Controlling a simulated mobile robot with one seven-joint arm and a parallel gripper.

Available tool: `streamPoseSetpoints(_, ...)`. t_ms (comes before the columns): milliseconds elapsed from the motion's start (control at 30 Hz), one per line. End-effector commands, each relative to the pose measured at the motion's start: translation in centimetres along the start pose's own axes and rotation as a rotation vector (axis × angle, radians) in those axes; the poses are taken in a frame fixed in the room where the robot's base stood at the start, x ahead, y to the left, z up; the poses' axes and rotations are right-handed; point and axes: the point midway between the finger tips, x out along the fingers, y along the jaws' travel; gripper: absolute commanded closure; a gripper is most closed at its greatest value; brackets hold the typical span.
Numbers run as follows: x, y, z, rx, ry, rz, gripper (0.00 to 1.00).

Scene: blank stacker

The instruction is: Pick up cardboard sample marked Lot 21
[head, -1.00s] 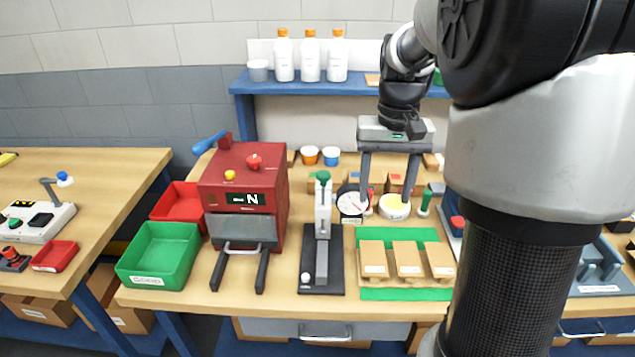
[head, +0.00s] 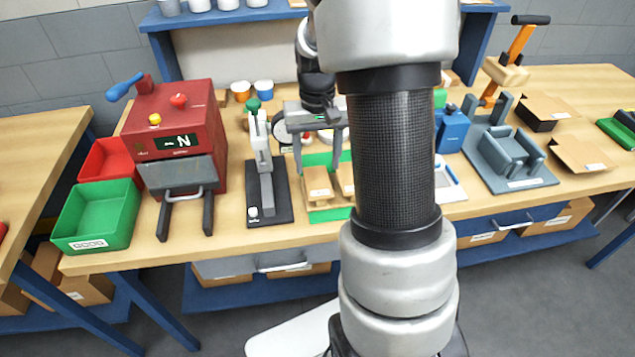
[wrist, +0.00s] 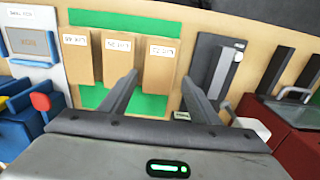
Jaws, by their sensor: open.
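Three tan cardboard samples lie in a row on a green mat (wrist: 103,97). In the wrist view they are the left sample (wrist: 76,62), the middle sample (wrist: 117,66) and the right sample (wrist: 161,62). Each has a white label, upside down and too small to read surely. In the head view the leftmost sample (head: 317,186) and part of the one beside it (head: 345,182) show; my arm hides the rest. My gripper (wrist: 160,77) is open and empty, its fingers either side of the right sample in the wrist view; height is unclear. It also shows in the head view (head: 317,160).
A black-based press with a green knob (head: 268,185) stands left of the mat. Further left are a red machine (head: 180,130) and a green bin (head: 98,215). A blue item (head: 453,130) and a grey fixture (head: 508,152) stand to the right. Bare wood lies in front.

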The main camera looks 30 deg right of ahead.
Motion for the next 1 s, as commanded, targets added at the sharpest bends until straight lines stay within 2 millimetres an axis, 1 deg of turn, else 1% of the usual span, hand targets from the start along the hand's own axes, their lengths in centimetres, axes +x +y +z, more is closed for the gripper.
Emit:
streamPoseSetpoints(33,0.9,0.0,0.1,0.001,-0.006,0.000,0.44)
streamPoseSetpoints(100,2.1,0.0,0.1,0.001,-0.006,0.000,0.44)
streamPoseSetpoints(233,3.8,0.0,0.1,0.001,-0.004,0.000,0.44)
streamPoseSetpoints(367,4.5,0.1,0.1,0.001,-0.003,0.000,0.44)
streamPoseSetpoints(567,4.5,0.1,0.0,0.000,-0.002,0.000,0.44)
streamPoseSetpoints(600,4.5,0.1,0.0,0.000,-0.002,0.000,0.51)
streamPoseSetpoints(733,4.5,0.1,0.0,0.000,-0.002,0.000,0.72)
streamPoseSetpoints(767,4.5,0.1,0.0,0.000,-0.002,0.000,0.75)
streamPoseSetpoints(1000,4.5,0.1,0.0,0.000,-0.001,0.000,0.75)
